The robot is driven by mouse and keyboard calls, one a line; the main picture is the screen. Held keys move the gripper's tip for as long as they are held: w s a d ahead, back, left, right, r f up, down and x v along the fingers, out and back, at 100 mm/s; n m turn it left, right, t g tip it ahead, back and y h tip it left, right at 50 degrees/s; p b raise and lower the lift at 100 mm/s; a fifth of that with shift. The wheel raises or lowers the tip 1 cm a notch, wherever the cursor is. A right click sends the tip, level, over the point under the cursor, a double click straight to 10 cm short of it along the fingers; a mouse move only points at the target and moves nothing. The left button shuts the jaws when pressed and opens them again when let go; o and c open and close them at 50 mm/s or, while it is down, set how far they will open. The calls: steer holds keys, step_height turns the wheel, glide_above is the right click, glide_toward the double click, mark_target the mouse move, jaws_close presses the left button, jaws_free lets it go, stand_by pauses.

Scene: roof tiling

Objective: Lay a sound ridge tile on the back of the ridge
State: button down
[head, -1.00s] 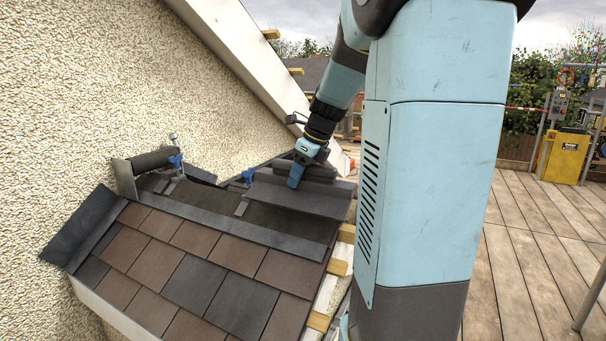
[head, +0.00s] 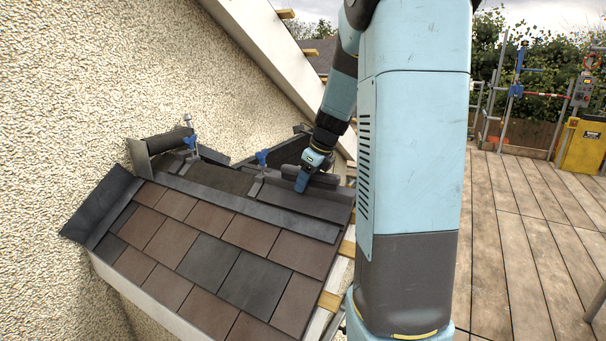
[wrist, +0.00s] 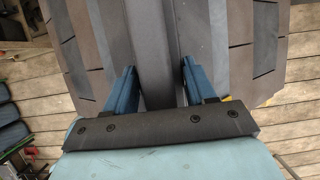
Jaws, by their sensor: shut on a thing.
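My gripper (head: 302,181) is low over the far part of the small roof in the head view. Its two blue fingers also show in the wrist view (wrist: 158,76), one on each side of a dark grey ridge tile (wrist: 152,35), and are shut on it. The tile's raised middle runs away between the fingers. In the head view the dark tile (head: 312,205) shows below and beside the fingers. I cannot tell whether it touches the roof beneath. A dark rounded ridge piece (head: 166,142) lies at the left end, by the wall.
Blue-handled clamps (head: 262,157) stand along the ridge. Brown and grey tiles (head: 205,233) cover the near slope. A rough rendered wall (head: 100,80) bounds the left. Wooden decking (head: 520,230) lies open at right, with a yellow box (head: 581,145) at its far side.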

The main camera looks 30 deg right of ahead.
steer(key=shift+c, duration=1.9)
jaws_free()
